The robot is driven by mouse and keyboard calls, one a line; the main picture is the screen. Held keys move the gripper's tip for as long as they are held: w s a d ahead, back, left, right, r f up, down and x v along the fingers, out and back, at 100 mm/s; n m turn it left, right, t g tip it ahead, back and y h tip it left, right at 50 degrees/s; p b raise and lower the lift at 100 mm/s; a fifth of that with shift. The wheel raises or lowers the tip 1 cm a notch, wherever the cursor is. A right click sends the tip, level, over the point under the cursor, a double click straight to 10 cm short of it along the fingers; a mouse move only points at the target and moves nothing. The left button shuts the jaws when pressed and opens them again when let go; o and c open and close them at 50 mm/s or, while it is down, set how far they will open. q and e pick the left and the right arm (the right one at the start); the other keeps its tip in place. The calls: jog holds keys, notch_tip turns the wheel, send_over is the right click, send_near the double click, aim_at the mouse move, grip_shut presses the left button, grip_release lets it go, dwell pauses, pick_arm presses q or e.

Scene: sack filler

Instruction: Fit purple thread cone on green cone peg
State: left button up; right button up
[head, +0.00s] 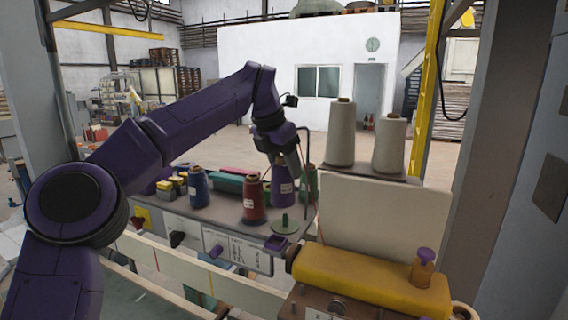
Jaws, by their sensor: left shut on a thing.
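My left arm comes in from the left, and its gripper (287,160) is shut on the top of the purple thread cone (282,186). The green cone peg (285,223), a thin post on a round green base, stands at the front edge of the grey table, just below the purple cone. The cone looks above the peg and apart from it; how well they line up in depth I cannot tell. The fingertips are small and partly hidden by the cone's top. My right gripper is not in view.
A red thread cone (253,200) stands close left of the purple one, a blue cone (198,187) further left. A green cone (309,183) is right behind. Two large grey cones (341,135) stand at the back right. A yellow cylinder (370,280) lies in front.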

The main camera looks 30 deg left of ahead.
pick_arm(q)
jog(key=shift+w+f, duration=0.85)
jog(key=shift+w, duration=0.05)
jog(key=shift+s+r+p, duration=0.1)
jog(key=shift+r+p, duration=0.05)
jog(key=shift+p, duration=0.2)
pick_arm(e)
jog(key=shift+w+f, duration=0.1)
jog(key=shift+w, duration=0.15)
pick_arm(q)
jog(key=shift+w, duration=0.25)
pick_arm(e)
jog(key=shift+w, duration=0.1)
pick_arm(q)
jog(key=shift+s, duration=0.2)
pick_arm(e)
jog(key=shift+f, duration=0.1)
pick_arm(q)
jog(key=shift+s, duration=0.25)
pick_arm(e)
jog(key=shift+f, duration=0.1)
pick_arm(q)
jog(key=shift+f+b, duration=0.2)
jog(key=shift+b, duration=0.1)
